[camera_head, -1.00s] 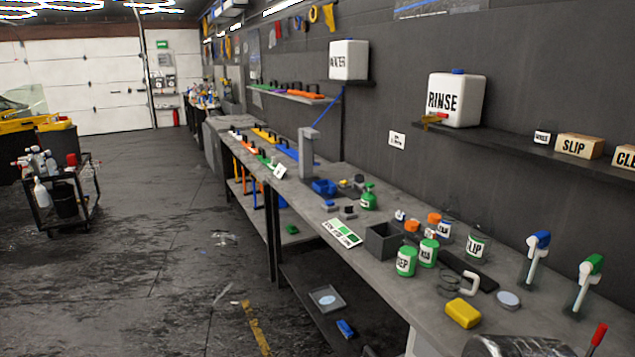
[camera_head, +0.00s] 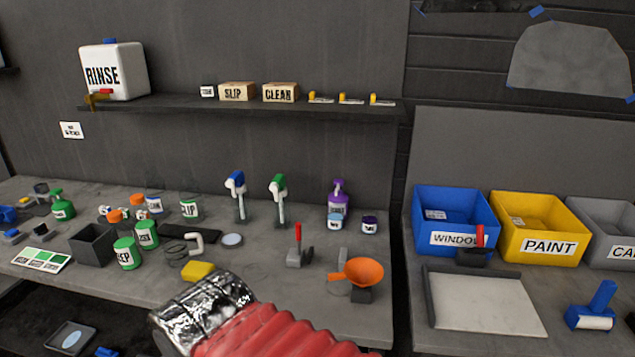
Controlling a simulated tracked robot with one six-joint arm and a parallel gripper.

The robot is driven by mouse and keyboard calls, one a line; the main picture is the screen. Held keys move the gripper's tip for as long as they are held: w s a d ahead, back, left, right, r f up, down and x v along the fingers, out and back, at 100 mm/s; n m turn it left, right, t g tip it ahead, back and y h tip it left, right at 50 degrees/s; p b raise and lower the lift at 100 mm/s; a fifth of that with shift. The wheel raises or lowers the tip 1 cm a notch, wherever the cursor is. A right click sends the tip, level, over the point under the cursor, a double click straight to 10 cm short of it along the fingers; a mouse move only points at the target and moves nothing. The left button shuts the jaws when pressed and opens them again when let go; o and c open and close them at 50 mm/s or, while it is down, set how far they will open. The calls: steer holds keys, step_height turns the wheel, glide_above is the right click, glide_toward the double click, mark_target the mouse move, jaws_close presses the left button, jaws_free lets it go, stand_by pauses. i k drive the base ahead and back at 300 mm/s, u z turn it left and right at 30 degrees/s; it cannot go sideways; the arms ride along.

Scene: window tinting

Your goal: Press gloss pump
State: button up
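A purple pump bottle (camera_head: 338,208) with a white label stands upright toward the right end of the grey workbench, against the back wall. Its pump head is on top. The label is too small to read, so I cannot confirm that it is the gloss pump. My arm, with a red ribbed sleeve and silver foil, shows at the bottom centre, well in front of the bottle. My gripper's fingertips are not in view.
Blue and green trigger heads (camera_head: 279,190) stand on posts left of the bottle. A shelf (camera_head: 250,107) runs above. Blue and yellow bins (camera_head: 535,225) stand right, past a gap.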

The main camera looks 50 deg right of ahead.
mark_target(339, 183)
steer(key=z, duration=1.8)
